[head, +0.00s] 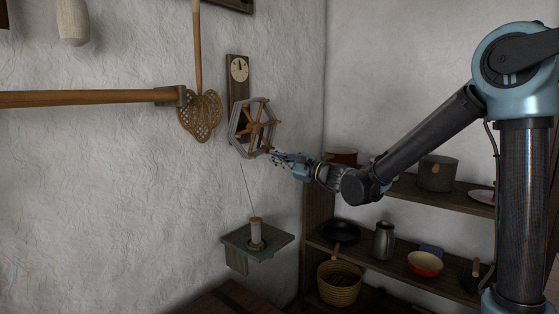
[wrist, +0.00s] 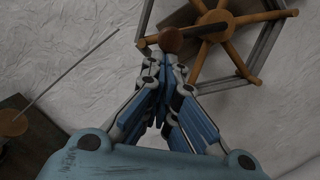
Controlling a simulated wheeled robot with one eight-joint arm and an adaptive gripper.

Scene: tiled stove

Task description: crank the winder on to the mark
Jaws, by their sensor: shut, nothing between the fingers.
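The winder (head: 252,127) is a grey polygonal frame with wooden spokes, mounted on a dark board on the white wall. It also shows at the top right of the wrist view (wrist: 213,27). My gripper (head: 272,154) is at the lower right of the winder. In the wrist view its fingers (wrist: 168,62) are closed together just below the knob; I cannot tell if they touch it.
A wooden handle (head: 85,98) and a woven beater (head: 199,115) are left of the winder. Shelves with pots (head: 437,173) and a basket (head: 339,285) stand at right.

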